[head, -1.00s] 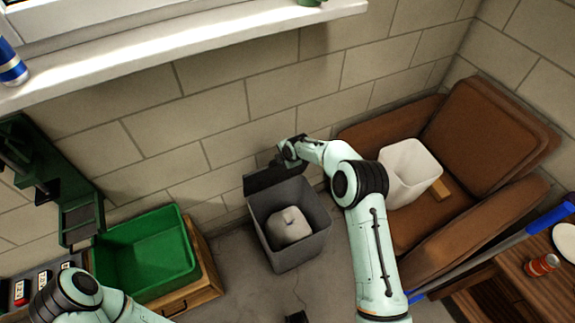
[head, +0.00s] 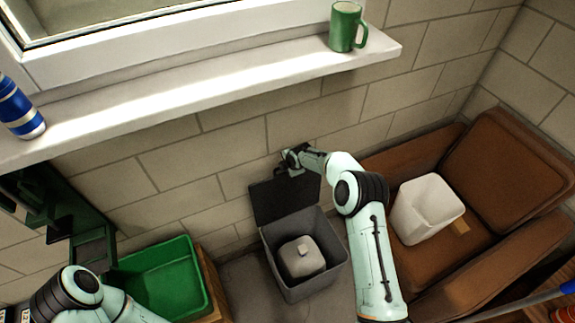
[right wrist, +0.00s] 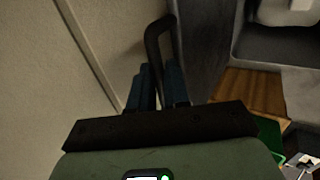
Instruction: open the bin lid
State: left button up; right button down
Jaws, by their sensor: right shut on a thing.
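The dark grey bin (head: 318,289) stands on the floor against the block wall, with a lumpy light grey bag (head: 300,258) inside. Its lid (head: 285,203) stands raised, nearly upright, at the back of the opening. My right gripper (head: 292,160) is at the lid's top edge. In the right wrist view the fingers (right wrist: 158,85) are shut on the dark curved lid handle (right wrist: 157,38), beside the grey lid (right wrist: 198,45). My left arm shows at the bottom left of the head view, but its gripper is out of view.
A green tub (head: 165,285) is to the left of the bin. A brown armchair (head: 470,265) holding a white basket (head: 428,210) is on the right. Above, a white windowsill (head: 215,95) carries a green mug (head: 347,28) and a blue can (head: 18,108).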

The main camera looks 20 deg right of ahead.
jog(key=shift+s+f, duration=0.3)
jog(key=shift+f, duration=0.15)
jog(key=c, duration=1.3)
grip_release()
jog(key=shift+c, duration=0.2)
pick_arm(q)
jog(key=shift+f, duration=0.1)
pick_arm(e)
jog(key=shift+r, duration=0.1)
jog(key=shift+s+r, duration=0.1)
jog(key=shift+r, duration=0.15)
pick_arm(q)
jog(key=shift+s+f+b, duration=0.4)
jog(key=shift+f+b, duration=0.1)
jog(key=shift+f, duration=0.15)
jog(key=shift+s+f+b, duration=0.35)
jog(key=shift+f+b, duration=0.15)
jog(key=shift+f, duration=0.1)
pick_arm(e)
jog(key=v, duration=1.3)
jog(key=shift+w+r, duration=0.2)
jog(key=shift+w, duration=0.05)
